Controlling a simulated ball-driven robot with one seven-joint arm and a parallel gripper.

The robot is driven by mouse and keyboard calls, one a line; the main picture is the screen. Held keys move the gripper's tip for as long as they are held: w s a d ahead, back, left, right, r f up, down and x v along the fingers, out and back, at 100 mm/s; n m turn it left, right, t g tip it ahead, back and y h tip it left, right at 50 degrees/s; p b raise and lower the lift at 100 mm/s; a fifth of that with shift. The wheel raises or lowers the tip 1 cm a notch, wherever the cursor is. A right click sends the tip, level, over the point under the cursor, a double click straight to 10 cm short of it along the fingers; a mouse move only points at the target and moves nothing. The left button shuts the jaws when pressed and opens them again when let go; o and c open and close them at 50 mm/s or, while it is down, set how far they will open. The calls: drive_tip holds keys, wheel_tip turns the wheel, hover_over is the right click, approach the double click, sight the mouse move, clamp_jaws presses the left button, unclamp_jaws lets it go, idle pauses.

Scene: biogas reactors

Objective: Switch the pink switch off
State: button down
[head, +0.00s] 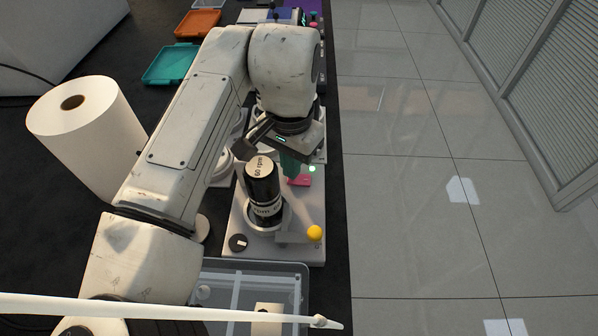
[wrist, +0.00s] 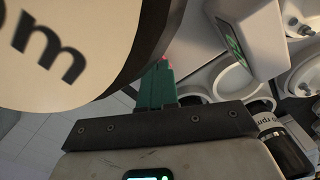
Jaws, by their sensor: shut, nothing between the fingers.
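The pink switch (head: 300,181) sits on the light grey reactor base plate (head: 306,208), with a small lit green light beside it. My gripper (head: 291,172) has teal fingers, shut and empty, pointing down right at the pink switch. The fingers cover part of the switch, and I cannot tell whether they touch it. In the wrist view my gripper (wrist: 163,68) shows its closed teal fingers, with a small pink-red spot at their tips. The switch itself is mostly hidden there.
A black cylinder (head: 262,182) marked 60 rpm stands left of the switch; it fills the upper left of the wrist view. A yellow ball-topped knob (head: 314,233) is at the plate's front. A paper roll (head: 88,135) stands left. A clear-lidded box (head: 290,268) lies in front.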

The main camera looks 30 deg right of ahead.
drive_tip(key=shift+r+p, duration=2.6)
drive_tip(key=shift+r, duration=0.4)
drive_tip(key=shift+s+f, duration=0.1)
